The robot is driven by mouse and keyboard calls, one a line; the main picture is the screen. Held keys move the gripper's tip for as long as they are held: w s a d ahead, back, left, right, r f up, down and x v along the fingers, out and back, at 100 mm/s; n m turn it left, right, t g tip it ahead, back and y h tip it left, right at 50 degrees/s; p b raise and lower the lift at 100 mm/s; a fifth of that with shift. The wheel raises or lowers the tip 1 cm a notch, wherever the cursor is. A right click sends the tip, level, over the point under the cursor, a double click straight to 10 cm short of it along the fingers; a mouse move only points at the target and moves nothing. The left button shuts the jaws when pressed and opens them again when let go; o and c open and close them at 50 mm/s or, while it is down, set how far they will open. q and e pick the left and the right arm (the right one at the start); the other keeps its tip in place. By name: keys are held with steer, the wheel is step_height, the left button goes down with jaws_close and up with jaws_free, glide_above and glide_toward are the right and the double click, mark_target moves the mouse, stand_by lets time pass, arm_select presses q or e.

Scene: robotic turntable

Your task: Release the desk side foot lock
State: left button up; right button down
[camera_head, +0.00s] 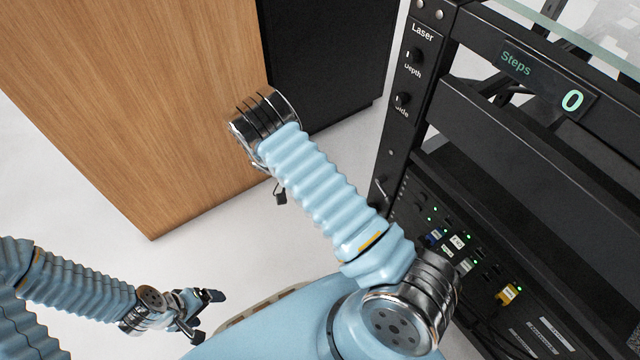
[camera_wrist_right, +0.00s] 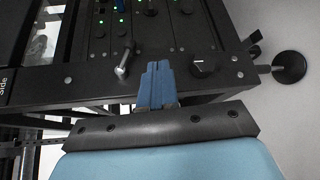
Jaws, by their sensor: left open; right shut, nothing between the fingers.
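A black rack frame (camera_head: 415,105) stands at the right of the head view; the right wrist view shows its post close up. A metal lever (camera_wrist_right: 125,62) sticks out from the post, and it also shows in the head view (camera_head: 382,190). A black knob with a white mark (camera_wrist_right: 203,67) sits farther along it. A round foot (camera_wrist_right: 289,67) on a short stem shows at the post's end. I cannot tell which part is the foot lock. My right gripper (camera_wrist_right: 157,70) is shut and empty, between lever and knob in the picture. My left gripper (camera_head: 208,308) is open, far from the rack.
A wooden cabinet (camera_head: 130,90) with a black side (camera_head: 325,65) stands beyond my right arm. Pale floor (camera_head: 200,260) is clear between cabinet and rack.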

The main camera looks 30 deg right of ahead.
steer(key=shift+v, duration=2.35)
steer(key=shift+f, duration=0.15)
steer(key=s+a+f+n+t+y+p, duration=0.45)
steer(key=s+f+y, duration=0.25)
steer(key=s+f, duration=0.2)
steer(key=a+r+n+t+y+p, duration=0.1)
steer(key=a+r+t+y+p, duration=0.1)
steer(key=a+t, duration=0.3)
steer(key=s+a+r+n+t+y+p, duration=0.1)
steer(key=a+r+t+y+p, duration=0.2)
steer(key=a+t+y, duration=0.1)
steer(key=shift+a+n+t+y, duration=0.3)
steer(key=shift+a+n+t, duration=0.05)
steer(key=shift+a, duration=0.25)
